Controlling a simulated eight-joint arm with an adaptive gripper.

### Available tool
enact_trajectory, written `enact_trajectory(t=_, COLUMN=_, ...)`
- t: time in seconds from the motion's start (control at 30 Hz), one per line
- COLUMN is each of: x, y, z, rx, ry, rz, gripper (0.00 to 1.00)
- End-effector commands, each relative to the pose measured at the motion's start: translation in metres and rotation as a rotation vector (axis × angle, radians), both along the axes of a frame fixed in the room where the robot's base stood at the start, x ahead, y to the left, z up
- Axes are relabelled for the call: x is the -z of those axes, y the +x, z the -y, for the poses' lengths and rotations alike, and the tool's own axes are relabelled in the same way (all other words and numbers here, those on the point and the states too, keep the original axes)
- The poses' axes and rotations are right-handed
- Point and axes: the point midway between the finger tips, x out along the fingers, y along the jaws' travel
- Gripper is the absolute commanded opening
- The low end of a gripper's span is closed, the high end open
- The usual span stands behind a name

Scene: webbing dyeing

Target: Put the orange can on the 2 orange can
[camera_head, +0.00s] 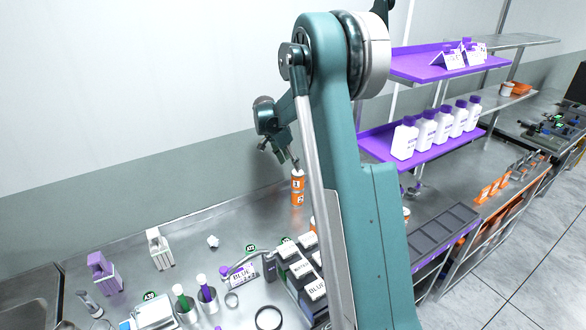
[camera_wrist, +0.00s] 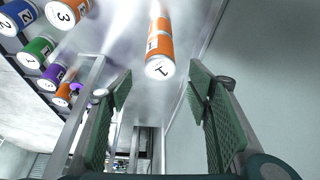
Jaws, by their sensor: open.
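Two orange cans stand stacked at the back of the metal bench, near the wall. The upper can, labelled 1 (camera_head: 297,182), rests on the lower can, labelled 2 (camera_head: 297,199). In the wrist view the upper can (camera_wrist: 160,48) shows its white lid marked 1, with the lower can (camera_wrist: 157,20) behind it. The stack looks upright. My gripper (camera_head: 280,156) is above and slightly left of the stack in the head view. In the wrist view my gripper (camera_wrist: 158,95) is open and empty, its fingers apart from the cans, with the stack ahead between them.
Blue (camera_wrist: 17,16), green (camera_wrist: 36,50) and another orange can (camera_wrist: 68,10) stand to the left in the wrist view. White boxes (camera_head: 303,268) and a purple shelf of white bottles (camera_head: 438,128) are in the head view.

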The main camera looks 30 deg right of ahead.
Motion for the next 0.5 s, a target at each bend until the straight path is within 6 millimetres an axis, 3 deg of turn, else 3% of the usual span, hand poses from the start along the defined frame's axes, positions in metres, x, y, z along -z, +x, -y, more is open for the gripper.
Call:
enact_trajectory(t=0.2, x=-0.0114, y=-0.0009, z=-0.0052, rx=-0.001, ry=0.000, rz=0.000, gripper=0.50)
enact_trajectory(t=0.5, x=-0.0126, y=-0.0008, z=-0.0056, rx=-0.001, ry=0.000, rz=0.000, gripper=0.50)
